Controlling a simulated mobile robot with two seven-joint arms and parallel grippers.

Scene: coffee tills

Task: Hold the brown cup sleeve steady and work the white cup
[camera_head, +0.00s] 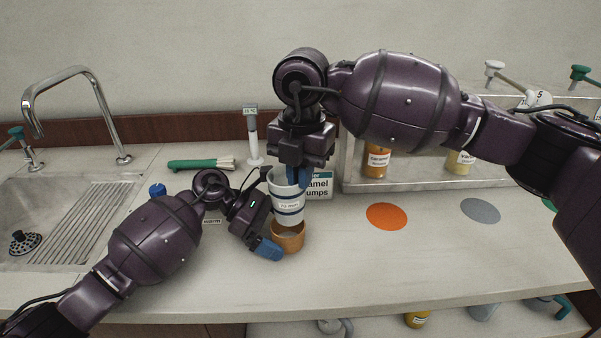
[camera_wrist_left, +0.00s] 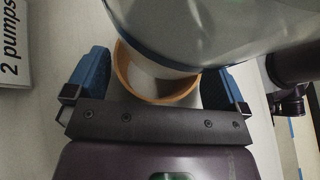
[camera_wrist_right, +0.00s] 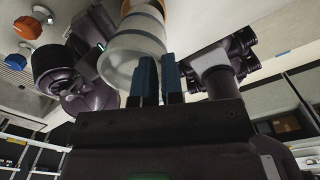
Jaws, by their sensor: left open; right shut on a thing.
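The white cup (camera_head: 288,198) with blue bands is upright in the head view, straight above the brown cup sleeve (camera_head: 289,240). My right gripper (camera_head: 298,177) is shut on the cup's upper wall from above; its blue fingers (camera_wrist_right: 158,78) show close together at the cup (camera_wrist_right: 133,48) in the right wrist view. The sleeve stands on the counter. My left gripper (camera_head: 263,230) is open, with a finger on either side of the sleeve (camera_wrist_left: 155,93) in the left wrist view. The cup covers part of the sleeve's opening; I cannot tell whether its base is inside.
A sign about pumps (camera_head: 320,184) stands just behind the cup. A green-handled brush (camera_head: 198,164) lies at the back left, beside the sink (camera_head: 45,235). An orange disc (camera_head: 387,216) and a grey disc (camera_head: 481,210) lie on clear counter to the right, before a bottle rack.

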